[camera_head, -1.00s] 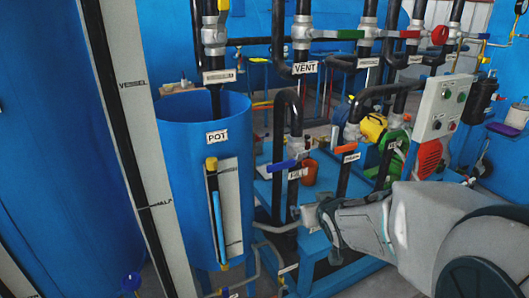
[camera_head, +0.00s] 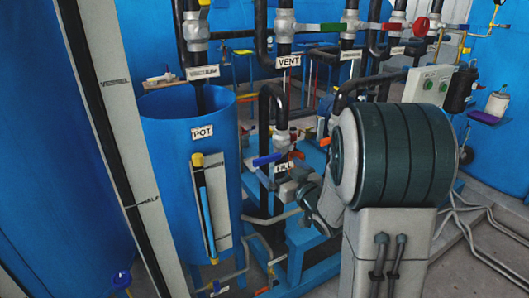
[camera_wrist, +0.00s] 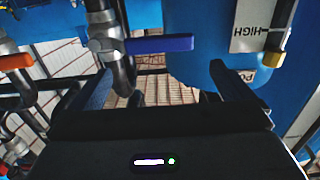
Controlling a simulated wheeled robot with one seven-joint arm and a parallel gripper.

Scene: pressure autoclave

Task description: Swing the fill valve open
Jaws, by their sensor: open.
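The fill valve (camera_head: 281,141) has a blue lever handle (camera_head: 267,159) pointing left toward the pot, above a partly covered FILL label (camera_head: 283,166). In the wrist view the valve body (camera_wrist: 104,45) is at the upper left, and its blue handle (camera_wrist: 160,44) extends to the right. My gripper (camera_wrist: 160,75) is open and empty. Its two fingers show left and right, and the handle lies beyond the fingertips, across the gap between them. I see no contact. In the head view my gripper (camera_head: 287,187) is small and just below the handle, partly hidden by my arm.
The blue pot (camera_head: 165,115) stands left of the valve, with a level gauge (camera_head: 205,205). Vertical pipes and the vent valve (camera_head: 285,26) rise behind. An orange handle (camera_wrist: 15,62) is at the wrist view's left. My arm hides much of the pump area and control panel (camera_head: 430,84).

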